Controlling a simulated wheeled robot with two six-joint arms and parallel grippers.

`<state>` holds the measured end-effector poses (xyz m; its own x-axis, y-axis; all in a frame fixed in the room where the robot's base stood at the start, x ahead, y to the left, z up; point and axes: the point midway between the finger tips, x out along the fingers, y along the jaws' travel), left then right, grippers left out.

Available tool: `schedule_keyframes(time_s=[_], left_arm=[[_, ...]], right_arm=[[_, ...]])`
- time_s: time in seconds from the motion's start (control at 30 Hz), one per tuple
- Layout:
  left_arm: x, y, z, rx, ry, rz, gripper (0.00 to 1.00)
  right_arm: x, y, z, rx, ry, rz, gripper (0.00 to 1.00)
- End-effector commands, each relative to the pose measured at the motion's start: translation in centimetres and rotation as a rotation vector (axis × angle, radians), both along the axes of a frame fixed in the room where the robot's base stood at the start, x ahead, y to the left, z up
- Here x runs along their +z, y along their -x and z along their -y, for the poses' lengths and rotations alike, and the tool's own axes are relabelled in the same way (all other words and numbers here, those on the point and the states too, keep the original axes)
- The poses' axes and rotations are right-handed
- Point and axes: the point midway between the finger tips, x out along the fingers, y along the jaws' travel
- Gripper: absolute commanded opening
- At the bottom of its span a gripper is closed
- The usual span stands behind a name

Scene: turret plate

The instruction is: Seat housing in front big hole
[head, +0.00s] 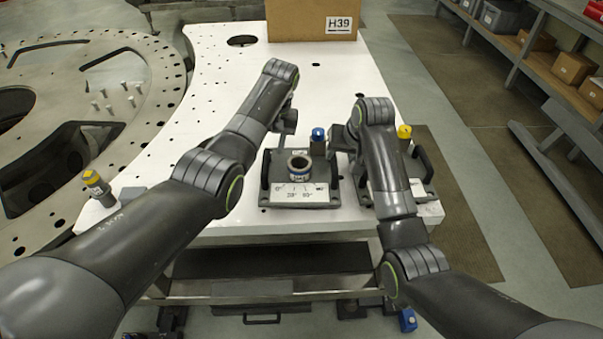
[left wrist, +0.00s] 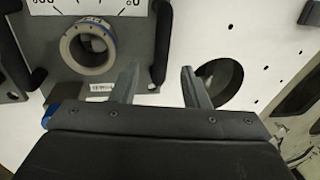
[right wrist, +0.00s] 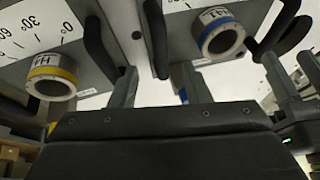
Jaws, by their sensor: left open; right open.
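A grey housing (head: 299,187) with a blue-banded tube, dark side handles and a white scale plate sits on the front of the white plate (head: 215,95). A similar yellow-banded housing shows in the right wrist view (right wrist: 52,75), partly hidden by my right arm in the head view. My left gripper (head: 288,122) is open and empty just behind the blue-banded housing. A big round hole (left wrist: 228,84) in the plate lies beside its right finger in the left wrist view. My right gripper (head: 341,137) is open and empty between the two housings; no contact is clear.
A blue-topped post (head: 318,142) and a yellow-topped post (head: 404,138) stand by the housings. A cardboard box (head: 312,18) and another big hole (head: 242,40) are at the back. A large drilled ring (head: 150,75) lies left.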

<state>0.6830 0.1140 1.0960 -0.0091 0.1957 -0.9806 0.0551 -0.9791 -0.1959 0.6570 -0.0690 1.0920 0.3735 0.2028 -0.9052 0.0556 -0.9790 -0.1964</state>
Motion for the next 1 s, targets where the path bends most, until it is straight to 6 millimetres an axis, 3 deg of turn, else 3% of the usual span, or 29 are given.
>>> schedule_keyframes(time_s=[0.2,0.4,0.9,1.0], left_arm=[[-3.7,0.1,-0.8,0.002,-0.001,-0.003,0.41],[-5.6,0.1,-1.2,0.001,-0.001,-0.001,0.41],[-6.6,0.0,-1.4,0.001,-0.001,0.001,0.41],[-6.6,0.0,-1.4,0.001,-0.001,0.001,0.30]], right_arm=[[-3.4,-1.3,-0.8,0.001,0.002,-0.004,0.43],[-5.2,-2.1,-1.2,0.001,0.000,-0.002,0.43],[-6.1,-2.5,-1.4,0.000,0.000,0.001,0.43],[-6.1,-2.5,-1.4,0.000,0.000,0.001,0.32]])
